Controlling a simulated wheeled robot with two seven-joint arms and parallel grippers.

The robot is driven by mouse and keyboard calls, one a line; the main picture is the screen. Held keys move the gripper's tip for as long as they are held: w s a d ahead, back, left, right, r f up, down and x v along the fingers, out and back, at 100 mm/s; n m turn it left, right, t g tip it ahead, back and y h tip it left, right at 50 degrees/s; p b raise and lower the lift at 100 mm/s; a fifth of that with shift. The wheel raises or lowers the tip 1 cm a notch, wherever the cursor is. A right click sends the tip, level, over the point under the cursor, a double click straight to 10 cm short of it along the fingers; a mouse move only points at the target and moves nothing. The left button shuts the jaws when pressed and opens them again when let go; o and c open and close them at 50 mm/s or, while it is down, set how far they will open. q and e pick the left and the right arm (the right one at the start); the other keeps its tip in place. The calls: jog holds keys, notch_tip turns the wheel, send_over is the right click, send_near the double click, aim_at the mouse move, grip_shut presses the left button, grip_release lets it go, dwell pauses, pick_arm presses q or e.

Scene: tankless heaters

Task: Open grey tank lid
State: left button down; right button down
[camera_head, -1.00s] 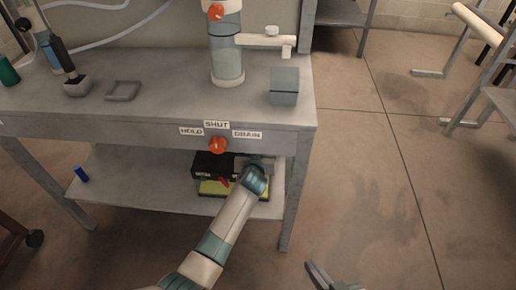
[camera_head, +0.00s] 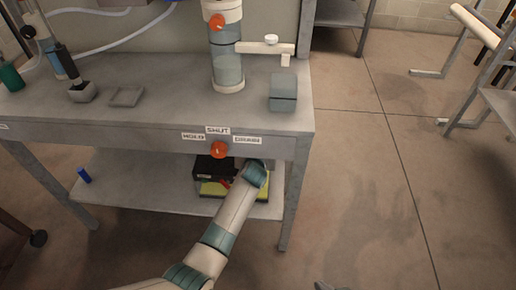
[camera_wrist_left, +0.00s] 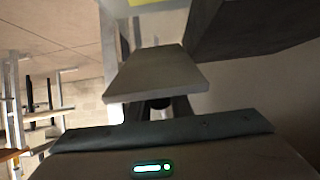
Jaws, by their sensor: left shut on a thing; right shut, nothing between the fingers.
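A small grey box-shaped tank (camera_head: 283,104) stands at the right end of the bench top, below a white spout. Its lid (camera_head: 284,83) looks closed, with a dark seam below it. My left arm reaches below the bench edge beside a black and yellow-green box on the lower shelf; its fingertips are hidden in the head view. In the left wrist view, a grey slab (camera_wrist_left: 155,75) lies ahead of my left gripper's body. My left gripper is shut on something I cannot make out. Only a sliver of my right gripper (camera_head: 323,286) shows at the bottom edge, shut and empty.
An orange knob (camera_head: 218,150) sits among HOLD, SHUT and DRAIN labels. The black box (camera_head: 212,168) and a blue can (camera_head: 84,175) are on the lower shelf.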

pick_arm(q)
jog(key=shift+w+r, duration=0.15)
jog(key=shift+r, duration=0.05)
dwell(0.3)
